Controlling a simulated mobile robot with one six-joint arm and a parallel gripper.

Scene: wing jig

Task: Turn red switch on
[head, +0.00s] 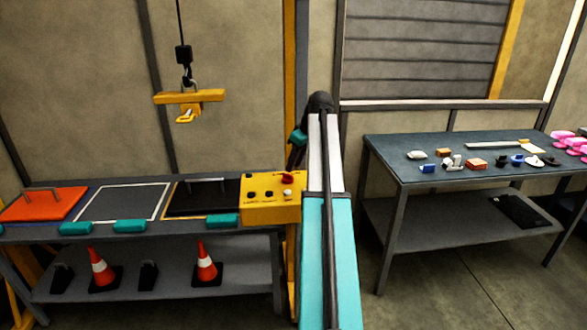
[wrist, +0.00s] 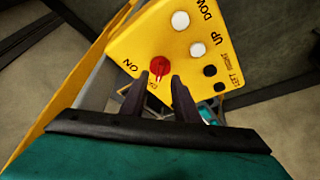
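A yellow control box (head: 257,212) stands at the right end of the left bench in the head view. It fills the upper middle of the wrist view (wrist: 140,40). Its red switch (wrist: 158,67) is a round knob with an "ON" label beside it; another label is partly hidden by a finger. The red switch also shows on the box top in the head view (head: 287,178). I cannot tell its setting. My gripper (wrist: 161,79) has its two dark fingers apart, with the tips close below the red switch. I cannot tell whether they touch it.
White buttons (wrist: 197,49) and black buttons (wrist: 210,71) sit beside the switch. A yellow hoist hook (head: 188,97) hangs above the left bench. An orange panel (head: 42,204) lies on that bench. A table (head: 440,145) with small parts stands right. Traffic cones (head: 205,262) stand on the lower shelf.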

